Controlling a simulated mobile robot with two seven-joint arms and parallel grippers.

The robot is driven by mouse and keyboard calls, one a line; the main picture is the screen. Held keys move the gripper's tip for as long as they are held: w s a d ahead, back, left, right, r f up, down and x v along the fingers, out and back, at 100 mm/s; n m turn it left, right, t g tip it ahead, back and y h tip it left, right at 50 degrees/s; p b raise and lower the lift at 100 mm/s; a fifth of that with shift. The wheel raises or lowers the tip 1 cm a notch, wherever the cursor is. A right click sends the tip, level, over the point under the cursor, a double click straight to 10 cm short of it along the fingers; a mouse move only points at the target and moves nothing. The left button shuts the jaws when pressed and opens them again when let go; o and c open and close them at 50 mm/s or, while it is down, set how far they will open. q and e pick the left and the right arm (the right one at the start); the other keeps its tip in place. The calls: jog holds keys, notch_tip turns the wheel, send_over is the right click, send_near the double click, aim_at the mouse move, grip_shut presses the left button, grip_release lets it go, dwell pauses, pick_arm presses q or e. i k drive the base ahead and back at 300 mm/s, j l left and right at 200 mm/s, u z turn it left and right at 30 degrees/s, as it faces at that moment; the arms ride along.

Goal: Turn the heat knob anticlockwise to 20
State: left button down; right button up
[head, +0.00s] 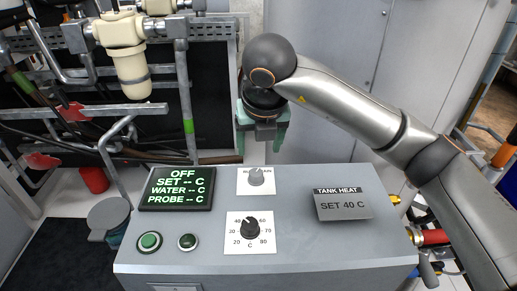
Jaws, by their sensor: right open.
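The heat knob (250,228) is a black dial on a white scale plate marked from 20 to 80 C, on the sloping top of a grey console. Its exact pointer position is too small to read surely. My right gripper (261,146) is open and empty, with teal fingers apart, beyond the console's back edge and above the knob in the picture. It touches no knob. A display (177,188) reads OFF, with blanks for SET, WATER and PROBE. A grey plate (343,204) reads TANK HEAT, SET 40 C.
A grey selector knob (256,177) stands behind the heat knob, its label partly hidden. A green button (149,242) and a dark green one (187,241) sit to the left. Pipes and a cream filter housing (130,65) stand at back left; grey cabinets stand behind.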

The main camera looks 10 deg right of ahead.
aim_at(250, 228)
jog(key=k, duration=1)
